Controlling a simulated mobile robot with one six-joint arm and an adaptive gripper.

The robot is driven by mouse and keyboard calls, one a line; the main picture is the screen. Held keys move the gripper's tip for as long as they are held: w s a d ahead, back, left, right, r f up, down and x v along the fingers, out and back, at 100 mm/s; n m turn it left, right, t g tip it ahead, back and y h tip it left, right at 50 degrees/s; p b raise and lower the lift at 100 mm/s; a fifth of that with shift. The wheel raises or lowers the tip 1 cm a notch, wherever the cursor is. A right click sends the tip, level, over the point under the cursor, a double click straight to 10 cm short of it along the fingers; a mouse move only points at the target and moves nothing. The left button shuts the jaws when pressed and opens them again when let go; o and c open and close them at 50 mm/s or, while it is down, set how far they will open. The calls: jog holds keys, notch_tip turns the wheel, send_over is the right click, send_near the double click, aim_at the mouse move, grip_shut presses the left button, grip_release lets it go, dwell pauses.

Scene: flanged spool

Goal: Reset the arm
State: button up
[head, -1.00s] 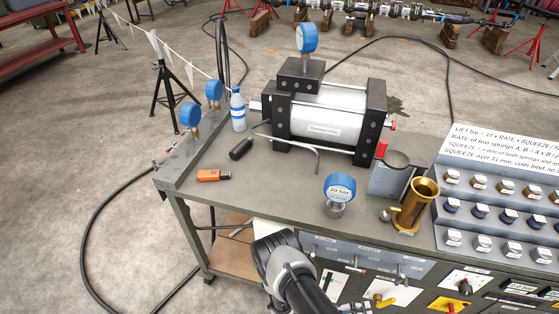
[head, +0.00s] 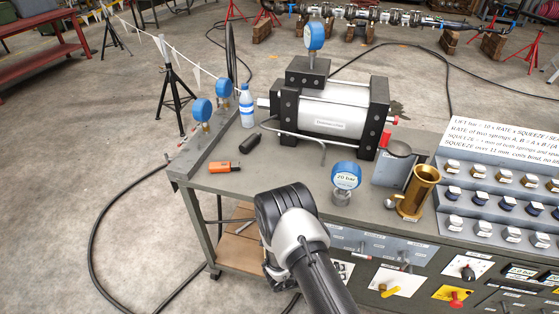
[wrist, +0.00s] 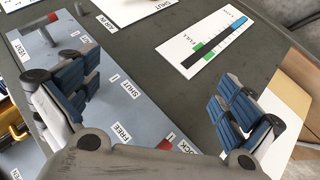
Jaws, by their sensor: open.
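My gripper (head: 285,210) is at the front edge of the bench, low in the centre of the head view, left of the 20 bar gauge. Behind the fingers are a grey labelled panel (wrist: 105,110) and a white card (wrist: 205,42) with a green and blue scale.
The bench (head: 285,185) carries a large cylinder (head: 331,112), a 20 bar gauge (head: 345,182), a brass cup (head: 418,190), an orange block (head: 215,169) and a bottle (head: 246,106). Switches and levers line its front. Open floor lies at the left.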

jog(key=w+a+r+t+y+b, duration=0.1)
jog(key=w+a+r+y, duration=0.2)
jog(key=w+a+r, duration=0.4)
jog(key=w+a+r+t+y+b, duration=0.1)
jog(key=w+a+r+t+y, duration=0.2)
jog(key=r, duration=0.5)
notch_tip(320, 180, up, 16)
jog(key=s+a+r+g+y+b, duration=0.1)
jog(key=s+a+y+b, duration=0.1)
jog(key=a+y, duration=0.15)
jog(key=s+d+r+n+g+y+b, duration=0.1)
jog(key=s+d+r+n+y+b, duration=0.15)
jog(key=s+r, duration=0.85)
jog(key=s+d+h, duration=0.1)
jog(key=s+d, duration=0.2)
jog(key=s, duration=0.4)
jog(key=s+d+f+g+h+b, duration=0.1)
jog(key=s+d, duration=0.1)
jog(key=s, duration=0.4)
jog(key=s+d+f+m+h, duration=0.1)
jog(key=s+d, duration=0.2)
jog(key=s, duration=0.4)
jog(key=shift+s+d+g+b, duration=0.3)
jog(key=shift+s, duration=0.05)
